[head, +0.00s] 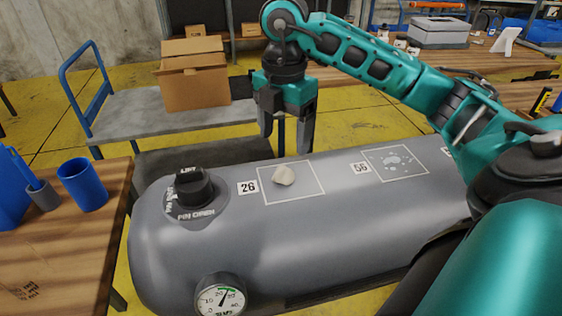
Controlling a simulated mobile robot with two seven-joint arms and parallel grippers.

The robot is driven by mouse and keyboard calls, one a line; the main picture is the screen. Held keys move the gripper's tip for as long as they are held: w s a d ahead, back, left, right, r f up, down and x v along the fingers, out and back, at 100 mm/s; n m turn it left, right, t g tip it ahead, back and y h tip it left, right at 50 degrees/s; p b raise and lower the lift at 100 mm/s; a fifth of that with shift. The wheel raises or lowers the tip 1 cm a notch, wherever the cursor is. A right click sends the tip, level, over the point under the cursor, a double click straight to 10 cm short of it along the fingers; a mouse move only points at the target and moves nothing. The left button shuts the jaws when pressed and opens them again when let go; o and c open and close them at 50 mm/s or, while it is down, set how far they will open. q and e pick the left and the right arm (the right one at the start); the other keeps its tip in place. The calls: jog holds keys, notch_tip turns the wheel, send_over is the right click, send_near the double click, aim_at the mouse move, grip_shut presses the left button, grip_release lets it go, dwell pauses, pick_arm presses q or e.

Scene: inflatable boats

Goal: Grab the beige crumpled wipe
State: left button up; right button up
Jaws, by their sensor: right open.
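The beige crumpled wipe (283,176) lies on top of the grey inflatable tube (330,240), inside a white outlined rectangle beside the "26" label. My right gripper (285,150) hangs fingers down from the teal arm, near the far edge of the outlined rectangle. Its jaws are open, with nothing between the fingers. The fingertips appear just behind and above the wipe, apart from it. My left gripper is not in the view.
A black valve knob (193,187) and a pressure gauge (220,298) stick out at the tube's left end. A cart (160,108) with a cardboard box (194,75) stands behind. A second rectangle (395,162) holds pale spots.

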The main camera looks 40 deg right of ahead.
aim_at(283, 171)
notch_tip(283, 171, down, 3)
jog(key=shift+f, duration=0.75)
jog(key=f, duration=0.3)
jog(key=f+b, duration=0.1)
jog(key=shift+w+d+f, duration=0.2)
jog(key=shift+w, duration=0.05)
jog(key=shift+f, duration=0.35)
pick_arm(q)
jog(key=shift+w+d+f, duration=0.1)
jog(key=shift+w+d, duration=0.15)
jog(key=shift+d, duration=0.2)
pick_arm(e)
jog(key=c, duration=1.1)
jog(key=shift+r, duration=0.15)
